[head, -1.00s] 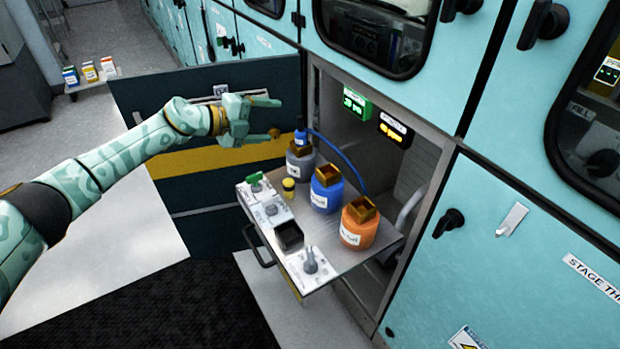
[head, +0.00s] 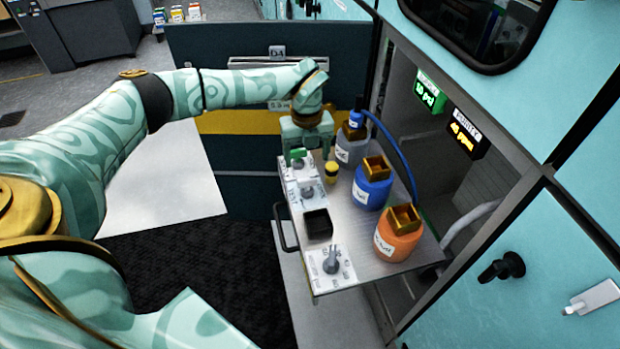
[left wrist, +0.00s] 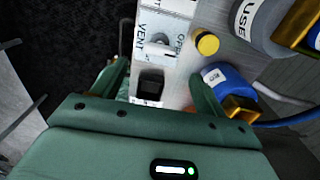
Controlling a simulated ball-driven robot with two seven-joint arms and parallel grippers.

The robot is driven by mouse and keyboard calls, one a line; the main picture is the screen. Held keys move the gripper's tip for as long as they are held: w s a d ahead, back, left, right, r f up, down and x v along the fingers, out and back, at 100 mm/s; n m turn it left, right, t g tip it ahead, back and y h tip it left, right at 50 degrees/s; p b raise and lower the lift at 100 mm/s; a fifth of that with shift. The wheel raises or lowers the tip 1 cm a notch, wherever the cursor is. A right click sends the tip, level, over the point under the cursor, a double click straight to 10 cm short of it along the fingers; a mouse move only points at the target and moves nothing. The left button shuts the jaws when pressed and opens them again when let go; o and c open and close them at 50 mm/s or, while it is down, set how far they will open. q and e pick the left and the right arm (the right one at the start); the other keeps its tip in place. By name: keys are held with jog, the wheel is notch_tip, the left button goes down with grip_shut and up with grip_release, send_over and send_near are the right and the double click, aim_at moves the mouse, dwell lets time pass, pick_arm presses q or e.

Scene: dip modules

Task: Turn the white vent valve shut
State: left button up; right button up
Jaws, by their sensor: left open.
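The white vent valve (head: 306,188) sits on the white control strip at the left side of the pulled-out shelf. In the left wrist view its knob (left wrist: 158,49) shows beside the printed words VENT and OPEN. I cannot tell the exact gap to the valve. My right gripper is not in view.
A grey bottle (head: 351,147), a blue bottle (head: 372,186), an orange bottle (head: 397,238) and a yellow-capped vial (head: 332,172) stand right of the strip. A black socket (head: 318,224) and a dial (head: 331,263) lie nearer. A blue hose (head: 400,155) arcs behind.

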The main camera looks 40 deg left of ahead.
aim_at(307, 178)
pick_arm(q)
notch_tip(307, 178, down, 8)
jog(key=shift+f+b, duration=0.1)
jog(key=shift+b, duration=1.1)
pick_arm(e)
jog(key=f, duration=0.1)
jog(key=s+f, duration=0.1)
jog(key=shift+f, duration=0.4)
pick_arm(q)
jog(key=c, duration=1)
